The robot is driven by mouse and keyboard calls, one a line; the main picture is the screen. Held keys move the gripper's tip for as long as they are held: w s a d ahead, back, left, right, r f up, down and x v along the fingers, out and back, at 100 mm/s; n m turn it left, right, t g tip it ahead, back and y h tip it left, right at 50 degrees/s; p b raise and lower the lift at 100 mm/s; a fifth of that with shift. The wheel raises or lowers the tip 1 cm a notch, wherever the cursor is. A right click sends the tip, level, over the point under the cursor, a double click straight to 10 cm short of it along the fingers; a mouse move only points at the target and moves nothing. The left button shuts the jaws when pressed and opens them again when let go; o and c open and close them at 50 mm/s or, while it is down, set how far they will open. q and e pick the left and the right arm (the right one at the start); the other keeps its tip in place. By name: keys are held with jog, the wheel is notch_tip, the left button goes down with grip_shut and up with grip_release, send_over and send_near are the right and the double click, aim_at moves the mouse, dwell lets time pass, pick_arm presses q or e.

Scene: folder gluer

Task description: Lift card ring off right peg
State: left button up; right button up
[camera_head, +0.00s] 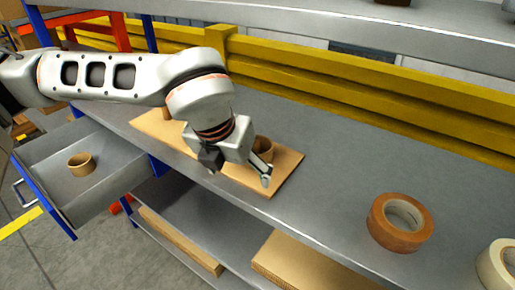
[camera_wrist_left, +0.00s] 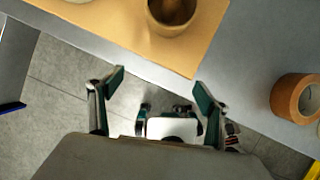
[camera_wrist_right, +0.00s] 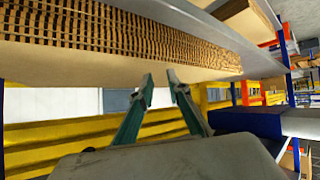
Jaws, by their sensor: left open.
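A brown card ring (camera_head: 263,149) stands around the right peg on a tan board (camera_head: 287,168). My left gripper (camera_head: 243,172) partly hides the ring in the head view. In the left wrist view, the ring (camera_wrist_left: 174,28) shows at the top, with the wooden peg (camera_wrist_left: 172,10) inside it. My left gripper (camera_wrist_left: 157,88) is open and empty, with its fingers apart beyond the board's front edge, not touching the ring. My right gripper (camera_wrist_right: 162,84) shows only in its own wrist view, with a gap between its fingertips and nothing held.
A second card ring (camera_head: 81,164) lies in the open drawer (camera_head: 115,178) at left. Brown tape (camera_head: 399,222) and pale tape (camera_head: 498,265) lie on the grey bench (camera_head: 335,185). A shelf (camera_head: 440,50) overhangs the back. Corrugated board (camera_wrist_right: 110,35) lies above my right gripper.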

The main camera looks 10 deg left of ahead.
aim_at(257, 141)
pick_arm(q)
jog(key=w, duration=0.2)
jog(key=w+p, duration=0.1)
jog(key=w, duration=0.5)
jog(key=shift+w+d+r, duration=0.15)
jog(key=shift+d, duration=0.25)
jog(key=w, duration=0.1)
jog(key=w+p, duration=0.1)
jog(key=w, duration=0.1)
jog(key=shift+w+d, duration=0.2)
jog(key=shift+w, duration=0.05)
jog(key=shift+p+x, duration=0.35)
jog(key=shift+x, duration=0.75)
jog(key=shift+w+f, duration=0.3)
jog(key=shift+f, duration=0.15)
jog(key=c, duration=1)
